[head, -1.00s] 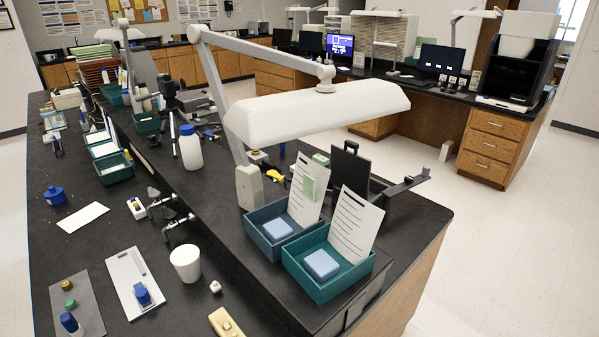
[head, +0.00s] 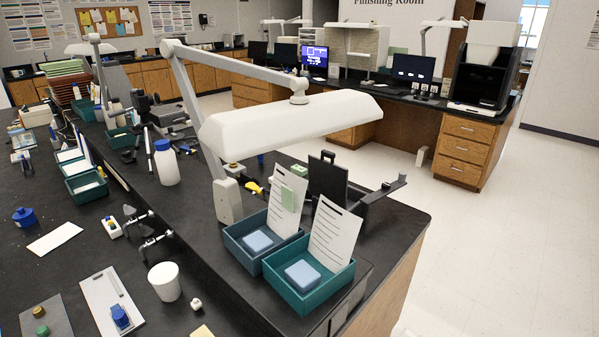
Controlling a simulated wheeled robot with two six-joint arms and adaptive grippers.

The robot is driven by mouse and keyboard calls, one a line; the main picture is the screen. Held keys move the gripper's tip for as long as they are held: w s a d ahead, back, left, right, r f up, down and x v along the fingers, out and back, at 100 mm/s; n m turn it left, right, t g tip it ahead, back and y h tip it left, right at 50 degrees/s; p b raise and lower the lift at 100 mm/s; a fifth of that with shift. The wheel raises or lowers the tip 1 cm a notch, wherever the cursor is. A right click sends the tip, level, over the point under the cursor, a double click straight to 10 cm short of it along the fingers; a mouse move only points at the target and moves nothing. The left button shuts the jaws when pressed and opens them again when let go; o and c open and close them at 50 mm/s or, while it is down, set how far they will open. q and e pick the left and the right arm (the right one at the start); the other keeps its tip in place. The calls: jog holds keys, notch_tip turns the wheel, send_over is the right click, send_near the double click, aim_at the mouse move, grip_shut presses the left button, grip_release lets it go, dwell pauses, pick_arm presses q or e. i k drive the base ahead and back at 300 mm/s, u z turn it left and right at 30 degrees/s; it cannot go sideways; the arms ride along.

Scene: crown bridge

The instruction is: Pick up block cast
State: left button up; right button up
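Nothing in view is labelled as the block cast, so I cannot tell for certain which thing it is. One pale blue rounded block (head: 258,241) lies in the blue-teal tray (head: 236,251) on the dark bench. A second pale blue block (head: 302,275) lies in the green-teal tray (head: 318,298) beside it. Neither of my grippers is in view.
A white lamp (head: 290,122) on a grey arm hangs over the bench behind the trays. A white cup (head: 164,282), a white bottle with a blue cap (head: 166,163) and metal clamp-like tools stand to the left. Open floor (head: 500,240) lies to the right.

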aim_at(297, 170)
jog(key=z, duration=0.05)
jog(key=k, duration=0.5)
jog(key=z, duration=1.4)
jog(key=i, duration=5.6)
jog(key=u, duration=2.95)
jog(key=i, duration=1.2)
jog(key=u, duration=0.05)
